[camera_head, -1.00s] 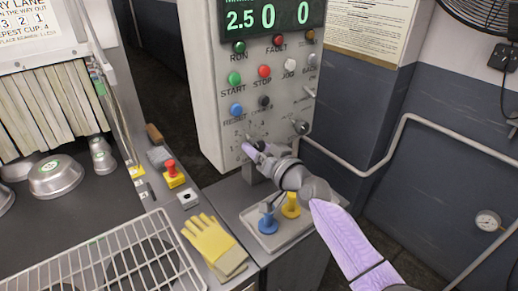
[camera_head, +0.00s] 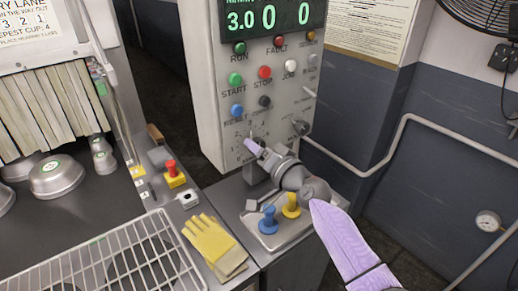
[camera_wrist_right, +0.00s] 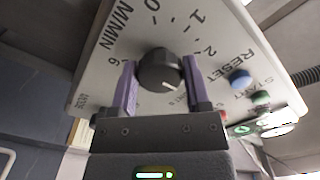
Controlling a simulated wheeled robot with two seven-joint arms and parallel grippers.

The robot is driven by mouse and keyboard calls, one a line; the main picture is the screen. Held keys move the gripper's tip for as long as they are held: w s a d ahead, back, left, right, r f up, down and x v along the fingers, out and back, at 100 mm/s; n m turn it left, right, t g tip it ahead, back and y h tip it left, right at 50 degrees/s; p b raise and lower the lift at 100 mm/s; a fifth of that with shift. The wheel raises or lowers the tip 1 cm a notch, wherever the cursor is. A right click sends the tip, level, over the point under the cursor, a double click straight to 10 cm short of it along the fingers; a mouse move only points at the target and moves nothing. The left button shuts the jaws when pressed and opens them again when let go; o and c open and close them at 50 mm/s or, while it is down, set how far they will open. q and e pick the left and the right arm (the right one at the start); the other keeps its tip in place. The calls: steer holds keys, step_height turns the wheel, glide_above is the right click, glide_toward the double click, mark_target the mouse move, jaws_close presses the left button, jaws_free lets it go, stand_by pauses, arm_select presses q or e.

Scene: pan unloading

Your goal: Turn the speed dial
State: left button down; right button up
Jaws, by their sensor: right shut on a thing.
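The speed dial (camera_wrist_right: 160,72) is a dark round knob with a light pointer mark, in the right wrist view. It sits on the grey control panel (camera_head: 222,150) amid a printed number scale. My right gripper (camera_wrist_right: 160,84) has its purple fingers on both sides of the dial, shut on it. In the head view my right gripper (camera_head: 254,147) reaches the lower panel and hides most of the dial. The display (camera_head: 272,17) above reads 3.0, 0 and 0 in green. My left gripper is not in view.
Coloured buttons, such as the red stop button (camera_head: 265,72), sit above the dial. A tray (camera_head: 283,238) with a blue and a yellow handled piece is below my right arm. Yellow gloves (camera_head: 211,238) and a wire rack (camera_head: 105,262) lie left.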

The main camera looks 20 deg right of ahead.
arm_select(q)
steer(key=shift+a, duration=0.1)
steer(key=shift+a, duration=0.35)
arm_select(e)
steer(key=o, duration=1.3)
steer(key=shift+c, duration=0.2)
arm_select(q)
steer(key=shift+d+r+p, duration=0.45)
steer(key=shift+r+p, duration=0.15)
arm_select(e)
steer(key=v, duration=1)
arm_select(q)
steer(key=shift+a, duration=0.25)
